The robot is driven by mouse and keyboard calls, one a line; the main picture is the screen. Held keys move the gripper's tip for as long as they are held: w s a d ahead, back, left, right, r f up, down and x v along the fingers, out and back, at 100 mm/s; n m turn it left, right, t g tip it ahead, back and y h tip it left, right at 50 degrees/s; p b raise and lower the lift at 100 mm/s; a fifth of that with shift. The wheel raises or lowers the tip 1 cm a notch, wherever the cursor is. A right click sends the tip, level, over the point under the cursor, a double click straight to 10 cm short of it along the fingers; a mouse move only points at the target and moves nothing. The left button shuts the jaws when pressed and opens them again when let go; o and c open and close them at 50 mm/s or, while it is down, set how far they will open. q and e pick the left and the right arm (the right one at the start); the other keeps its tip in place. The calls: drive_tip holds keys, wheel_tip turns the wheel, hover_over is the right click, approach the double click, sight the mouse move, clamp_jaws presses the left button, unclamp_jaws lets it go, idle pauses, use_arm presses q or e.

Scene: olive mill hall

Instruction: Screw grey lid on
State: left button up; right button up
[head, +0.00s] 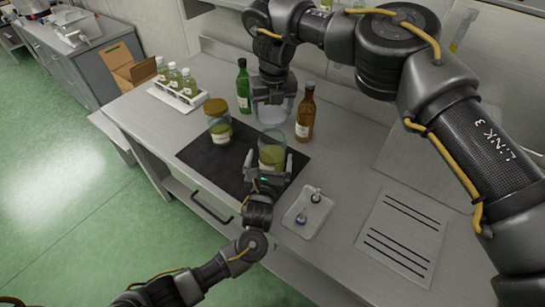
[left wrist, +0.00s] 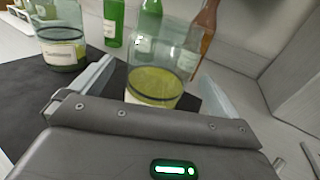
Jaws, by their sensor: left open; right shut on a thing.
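An open glass jar (head: 272,147) with yellow-green contents stands upright on the dark mat (head: 208,167). It also shows in the left wrist view (left wrist: 160,80), with no lid on it. My left gripper (head: 268,165) is open, with a finger on either side of the jar's lower part; I cannot tell whether they touch it. My right gripper (head: 272,95) is above and behind the jar. It is shut on a pale grey round thing, seemingly the grey lid (head: 272,114), held apart from the jar.
A green bottle (head: 243,90) and a brown bottle (head: 305,115) flank my right gripper. A small white tray (head: 296,226) with small items lies right of my left gripper. A bottle rack (head: 178,95) stands far left.

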sight(274, 139)
use_arm(q)
drive_tip(key=w, duration=0.4)
drive_tip(key=shift+d+r, duration=0.15)
drive_tip(key=shift+d, duration=0.2)
use_arm(e)
drive_tip(key=shift+s+r, duration=0.1)
drive_tip(key=shift+s, duration=0.15)
use_arm(q)
drive_tip(key=shift+w, duration=0.35)
use_arm(e)
drive_tip(key=shift+w, duration=0.2)
use_arm(q)
drive_tip(key=shift+s, duration=0.2)
use_arm(e)
drive_tip(key=shift+s+d+r, duration=0.1)
drive_tip(key=shift+s, duration=0.15)
use_arm(q)
drive_tip(key=shift+w, duration=0.1)
drive_tip(key=c, duration=0.7)
use_arm(e)
drive_tip(key=shift+w, duration=0.1)
use_arm(q)
drive_tip(key=c, duration=0.7)
use_arm(e)
drive_tip(key=shift+f, duration=2.6)
drive_tip(key=shift+f, duration=0.85)
drive_tip(key=shift+f, duration=0.55)
